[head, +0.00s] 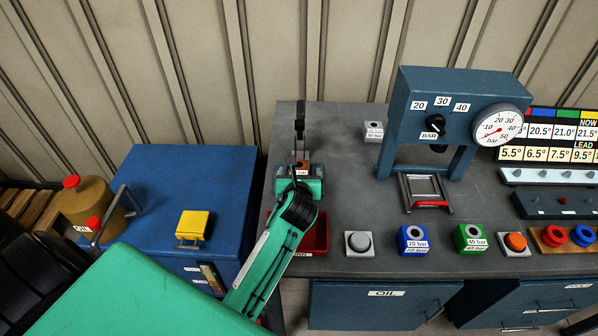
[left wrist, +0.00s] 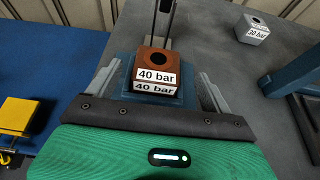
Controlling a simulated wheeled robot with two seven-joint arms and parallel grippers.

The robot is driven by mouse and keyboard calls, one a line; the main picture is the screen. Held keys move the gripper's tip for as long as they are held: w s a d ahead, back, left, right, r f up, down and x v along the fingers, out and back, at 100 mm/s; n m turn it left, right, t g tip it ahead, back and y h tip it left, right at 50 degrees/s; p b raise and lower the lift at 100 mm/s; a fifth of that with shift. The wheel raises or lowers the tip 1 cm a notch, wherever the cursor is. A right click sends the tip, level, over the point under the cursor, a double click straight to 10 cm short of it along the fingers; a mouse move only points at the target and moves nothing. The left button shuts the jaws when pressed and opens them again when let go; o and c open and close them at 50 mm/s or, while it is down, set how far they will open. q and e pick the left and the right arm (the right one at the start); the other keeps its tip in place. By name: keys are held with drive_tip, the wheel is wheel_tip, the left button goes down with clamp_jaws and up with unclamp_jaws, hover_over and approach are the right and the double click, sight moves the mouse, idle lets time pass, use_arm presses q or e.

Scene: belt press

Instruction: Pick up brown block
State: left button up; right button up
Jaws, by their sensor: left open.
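The brown block (left wrist: 155,72) has a dark hole in its top and white "40 bar" labels. It stands upright on a blue surface in the left wrist view. In the head view only a small part of the brown block (head: 302,166) shows beyond my left wrist. My left gripper (head: 301,174) is open. Its grey fingers (left wrist: 160,84) show on either side of the block in the wrist view, with a gap to each side. I cannot tell how far the fingertips are above the surface. My right gripper is not in view.
A dark upright piece (head: 299,120) stands just behind the block. The blue press with its gauge (head: 498,125) is to the right. A grey block (head: 373,132), a red tray (head: 316,236) and blue (head: 412,240) and green (head: 470,239) blocks are nearby. Bench space between is bare.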

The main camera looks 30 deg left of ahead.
sight(299, 168)
use_arm(q)
drive_tip(key=p+x, duration=0.1)
drive_tip(key=x, duration=0.4)
drive_tip(key=shift+s+a+f, duration=0.1)
drive_tip(key=shift+s, duration=0.05)
drive_tip(key=c, duration=1.4)
drive_tip(key=shift+c, duration=0.7)
wheel_tip(299, 168, up, 20)
drive_tip(key=shift+b, duration=0.3)
